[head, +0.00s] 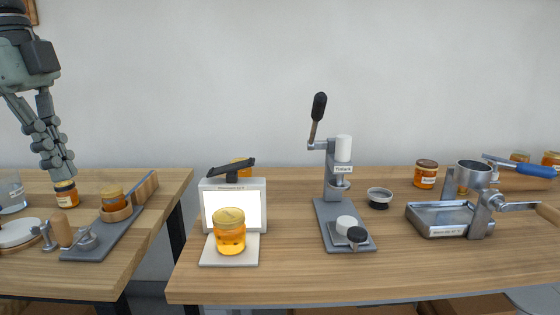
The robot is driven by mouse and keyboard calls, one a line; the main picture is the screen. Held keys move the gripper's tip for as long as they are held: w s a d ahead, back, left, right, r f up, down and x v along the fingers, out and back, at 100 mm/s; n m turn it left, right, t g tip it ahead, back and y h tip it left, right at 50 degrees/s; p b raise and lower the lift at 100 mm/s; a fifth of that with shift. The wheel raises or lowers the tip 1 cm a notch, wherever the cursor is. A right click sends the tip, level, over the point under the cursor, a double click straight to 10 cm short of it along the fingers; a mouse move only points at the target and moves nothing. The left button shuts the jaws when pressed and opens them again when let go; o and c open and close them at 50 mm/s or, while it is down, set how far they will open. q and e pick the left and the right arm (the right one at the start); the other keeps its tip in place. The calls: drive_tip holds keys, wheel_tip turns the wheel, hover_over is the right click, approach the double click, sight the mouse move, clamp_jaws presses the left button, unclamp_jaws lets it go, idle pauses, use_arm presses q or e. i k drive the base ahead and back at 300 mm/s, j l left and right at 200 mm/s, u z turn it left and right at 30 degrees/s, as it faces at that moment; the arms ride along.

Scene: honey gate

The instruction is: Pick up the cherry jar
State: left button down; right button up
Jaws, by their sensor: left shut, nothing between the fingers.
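My left gripper (58,168) comes down from the upper left, its fingers together with nothing between them. Its tips are at the dark lid of a small amber jar (67,197) with a pale label on the left table; I cannot tell whether they touch it. Another amber jar (425,176) with a dark lid and label stands at the back of the right table. A gold-lidded jar (230,235) stands before a lit white panel. The labels are too small to read, so I cannot tell which jar is the cherry one. My right gripper is out of view.
A wooden-cupped jar stand (108,232) and a glass (11,190) are near the left jar. A gap separates the two tables. A lever press (340,200), a round black-and-white cup (379,198) and a metal crank machine with tray (440,219) occupy the right table.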

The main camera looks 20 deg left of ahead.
sight(229, 226)
drive_tip(key=k, duration=1.15)
